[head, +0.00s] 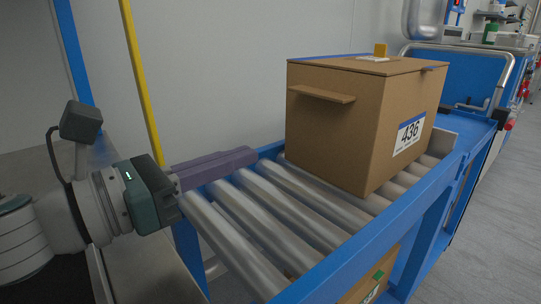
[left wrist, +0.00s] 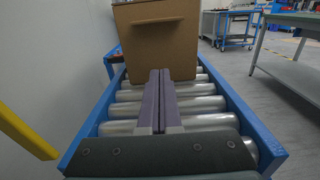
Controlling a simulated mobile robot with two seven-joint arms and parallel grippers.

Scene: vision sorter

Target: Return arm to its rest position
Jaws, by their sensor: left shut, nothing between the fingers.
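My left gripper (head: 254,156) reaches in from the left over the near end of the roller conveyor (head: 375,236). Its two long purple fingers are together, with nothing between them. In the left wrist view the closed fingers (left wrist: 158,72) point along the rollers toward a cardboard box. In the head view there is a gap between the fingertips and the box. My right gripper is not in view.
The cardboard box (head: 333,135), labelled 436, stands upright on the rollers. A yellow post (head: 141,80) and a blue post (head: 73,50) rise behind my left arm. Another box (head: 372,284) shows below the conveyor. Workbenches (left wrist: 292,70) stand at the right in the wrist view.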

